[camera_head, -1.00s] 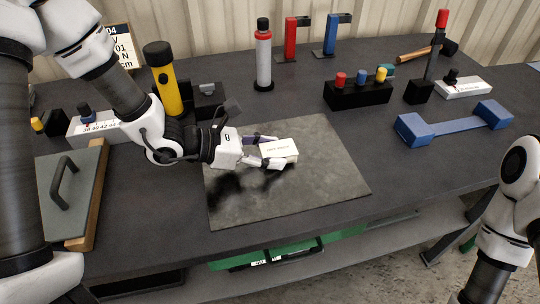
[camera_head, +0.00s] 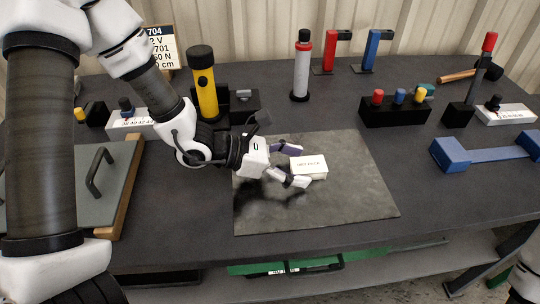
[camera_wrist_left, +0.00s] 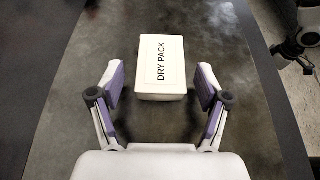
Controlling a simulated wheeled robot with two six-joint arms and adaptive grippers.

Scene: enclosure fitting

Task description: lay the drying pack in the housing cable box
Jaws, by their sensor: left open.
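The drying pack is a small white box (camera_head: 308,167) lying flat on the dark grey mat. In the left wrist view the pack (camera_wrist_left: 162,67) shows "DRY PACK" on its top. My left gripper (camera_head: 296,167) is open, low over the mat at the pack's left end. In the wrist view its two fingers (camera_wrist_left: 160,84) stand on either side of the pack's near end, with a gap on both sides. I cannot make out a housing cable box for sure in either view. My right gripper is out of the head view; only part of that arm shows at the right edge.
The mat (camera_head: 350,205) has free room right of the pack. Behind stand a yellow torch (camera_head: 204,85), a red and grey bottle (camera_head: 301,68) and a black block with coloured knobs (camera_head: 395,112). A grey handled panel (camera_head: 65,185) lies left; a blue bar (camera_head: 490,154) lies right.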

